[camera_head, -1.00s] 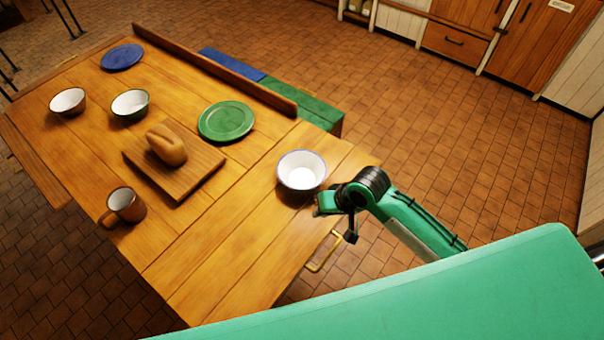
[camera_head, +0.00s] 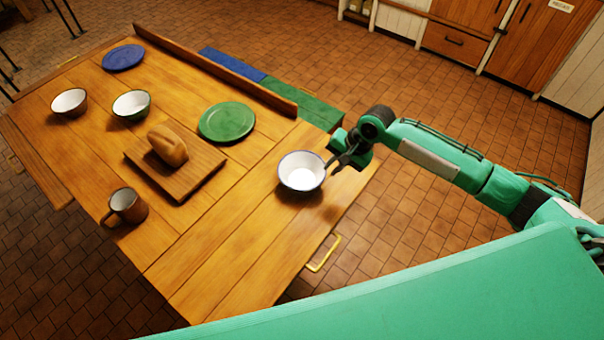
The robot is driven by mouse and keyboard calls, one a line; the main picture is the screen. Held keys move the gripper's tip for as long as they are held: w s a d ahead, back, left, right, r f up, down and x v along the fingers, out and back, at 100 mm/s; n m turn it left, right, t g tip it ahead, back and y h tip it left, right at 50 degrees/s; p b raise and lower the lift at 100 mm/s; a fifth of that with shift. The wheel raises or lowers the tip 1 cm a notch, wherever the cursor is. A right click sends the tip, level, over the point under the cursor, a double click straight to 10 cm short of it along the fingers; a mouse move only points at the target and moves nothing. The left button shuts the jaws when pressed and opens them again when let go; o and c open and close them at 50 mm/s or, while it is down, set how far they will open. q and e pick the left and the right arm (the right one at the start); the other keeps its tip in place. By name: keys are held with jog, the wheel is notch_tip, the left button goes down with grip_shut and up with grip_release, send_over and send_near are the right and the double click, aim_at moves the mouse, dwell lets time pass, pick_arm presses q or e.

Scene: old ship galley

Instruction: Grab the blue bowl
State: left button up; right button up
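The blue bowl (camera_head: 302,173) is white inside with a blue rim and stands upright near the right end of the wooden table. My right gripper (camera_head: 334,164) reaches in from the right, with its dark fingers at the bowl's right rim. I cannot tell whether the fingers are closed on the rim or only beside it. My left gripper is not in view.
A green plate (camera_head: 227,122) and a bread loaf (camera_head: 168,147) on a cutting board (camera_head: 200,171) lie left of the bowl. A mug (camera_head: 127,207), two other bowls (camera_head: 131,104) (camera_head: 69,102) and a blue plate (camera_head: 123,58) stand farther left. The table's front right is clear.

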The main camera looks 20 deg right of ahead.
aim_at(323, 176)
jog(key=x, duration=0.9)
jog(key=shift+p, duration=0.4)
jog(key=shift+s+r, duration=0.1)
grip_shut()
